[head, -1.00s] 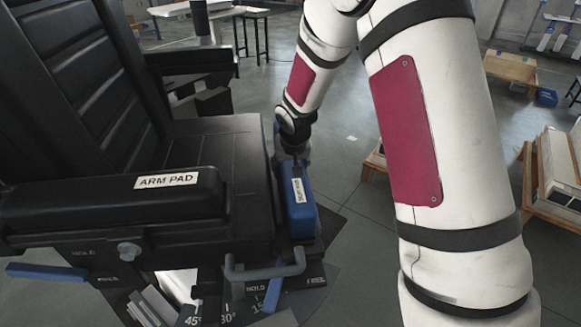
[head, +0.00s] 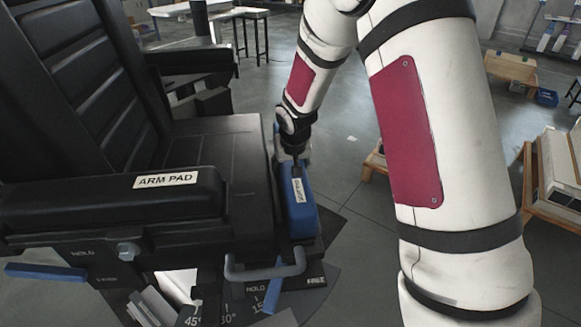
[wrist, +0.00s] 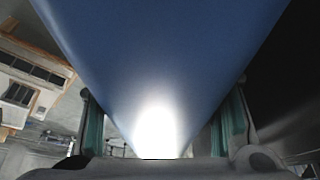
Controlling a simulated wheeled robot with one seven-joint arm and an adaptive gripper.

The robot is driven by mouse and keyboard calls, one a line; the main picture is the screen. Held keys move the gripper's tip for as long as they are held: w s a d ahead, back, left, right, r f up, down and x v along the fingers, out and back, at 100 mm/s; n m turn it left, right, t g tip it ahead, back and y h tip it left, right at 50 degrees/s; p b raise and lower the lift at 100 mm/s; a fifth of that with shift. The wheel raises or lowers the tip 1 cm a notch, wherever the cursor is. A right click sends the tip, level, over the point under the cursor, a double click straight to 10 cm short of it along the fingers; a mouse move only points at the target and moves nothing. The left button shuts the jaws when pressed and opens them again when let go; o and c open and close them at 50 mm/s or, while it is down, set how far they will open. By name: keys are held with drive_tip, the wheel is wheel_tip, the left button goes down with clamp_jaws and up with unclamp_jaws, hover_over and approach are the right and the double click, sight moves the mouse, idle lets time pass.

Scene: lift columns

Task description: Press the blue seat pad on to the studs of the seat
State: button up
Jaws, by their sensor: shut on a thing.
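The blue seat pad (head: 302,214), with a white label on it, is at the front edge of the black seat (head: 218,150) in the head view. My gripper (head: 297,163) is at the far end of the pad, small and partly hidden. In the wrist view the blue pad (wrist: 160,55) fills the middle, with a bright glare low on it. My gripper (wrist: 160,135) is shut on it, with a greenish finger pad on each side. The studs are hidden, and I cannot tell whether the pad touches them.
A padded armrest (head: 110,205) marked ARM PAD lies at the near left. A grey handle (head: 265,268) and a blue lever (head: 273,292) are below the pad. A wooden pallet with boxes (head: 555,185) stands at the right. The floor between is mostly clear.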

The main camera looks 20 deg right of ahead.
drive_tip(key=o, duration=1.8)
drive_tip(key=shift+f, duration=0.1)
drive_tip(key=shift+o, duration=0.7)
drive_tip(key=shift+a, duration=0.1)
drive_tip(key=shift+w+a+r, duration=0.1)
drive_tip(key=shift+r, duration=0.3)
drive_tip(key=shift+c, duration=0.5)
drive_tip(key=shift+r+p, duration=0.35)
drive_tip(key=shift+p, duration=0.05)
drive_tip(key=shift+r+p, duration=0.35)
drive_tip(key=shift+r, duration=0.15)
